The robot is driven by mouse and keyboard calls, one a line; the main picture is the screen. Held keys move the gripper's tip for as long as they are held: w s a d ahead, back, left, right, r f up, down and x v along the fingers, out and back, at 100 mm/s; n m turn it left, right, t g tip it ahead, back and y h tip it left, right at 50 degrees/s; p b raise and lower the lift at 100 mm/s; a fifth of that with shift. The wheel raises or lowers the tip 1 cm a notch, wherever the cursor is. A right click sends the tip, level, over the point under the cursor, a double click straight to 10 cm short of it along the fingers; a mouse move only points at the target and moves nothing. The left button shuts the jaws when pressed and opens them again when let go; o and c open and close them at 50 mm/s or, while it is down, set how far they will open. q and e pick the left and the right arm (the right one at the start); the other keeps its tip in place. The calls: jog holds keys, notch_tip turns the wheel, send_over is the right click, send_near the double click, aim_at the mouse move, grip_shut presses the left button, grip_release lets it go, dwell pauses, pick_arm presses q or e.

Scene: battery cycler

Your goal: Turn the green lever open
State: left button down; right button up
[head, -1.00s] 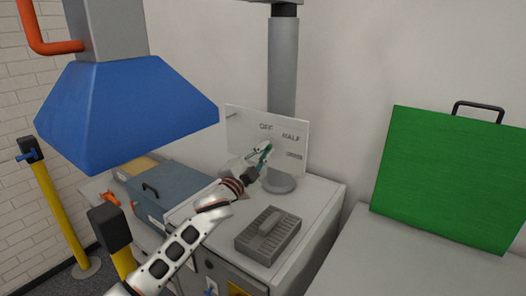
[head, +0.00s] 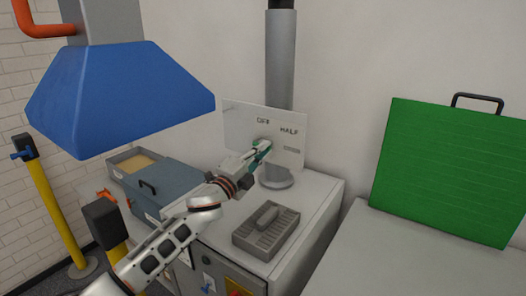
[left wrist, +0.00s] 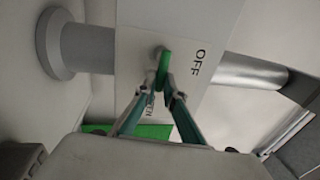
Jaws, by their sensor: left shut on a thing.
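The green lever (left wrist: 163,70) sits on a pivot on the white panel in the left wrist view. In the head view its green shows at my fingertips, in front of the white panel (head: 235,125) marked OFF and HALF. My left gripper (head: 262,150) reaches up to it from the left. In the left wrist view the gripper's two fingers (left wrist: 160,97) close on the lever from both sides. The lever lies between the OFF mark and a partly hidden mark ending in "EN". My right gripper is in neither view.
A grey slotted tray (head: 266,232) stands on the cabinet top in front of the panel. A blue hood (head: 120,95) hangs at upper left. A grey-blue box (head: 165,188) is left of the arm. A green case (head: 450,170) stands on the right-hand surface.

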pick_arm(q)
jog(key=shift+f, duration=0.15)
jog(key=c, duration=2.1)
grip_release()
jog(key=shift+c, duration=0.2)
jog(key=v, duration=1.2)
